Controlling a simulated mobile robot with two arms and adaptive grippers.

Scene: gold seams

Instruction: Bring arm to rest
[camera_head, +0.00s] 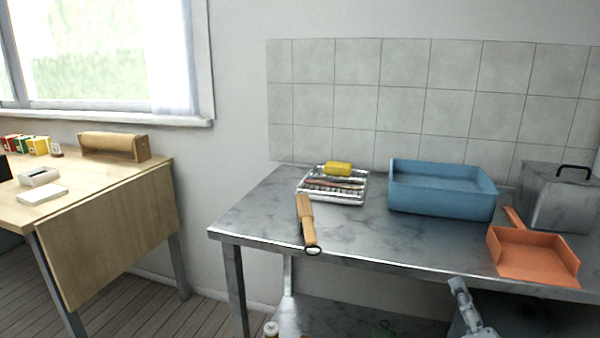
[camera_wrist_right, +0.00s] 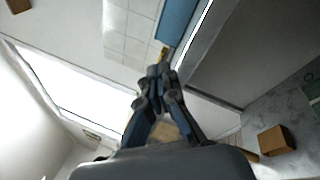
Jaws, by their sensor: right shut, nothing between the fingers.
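My right gripper (camera_head: 459,288) shows at the lower right of the head view, just in front of the metal table's front edge and below the orange dustpan. In the right wrist view my right gripper (camera_wrist_right: 160,72) has its fingertips together, with nothing held between them. My left gripper is in neither view.
A wooden table (camera_head: 120,240) stands left. Floor between is clear.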

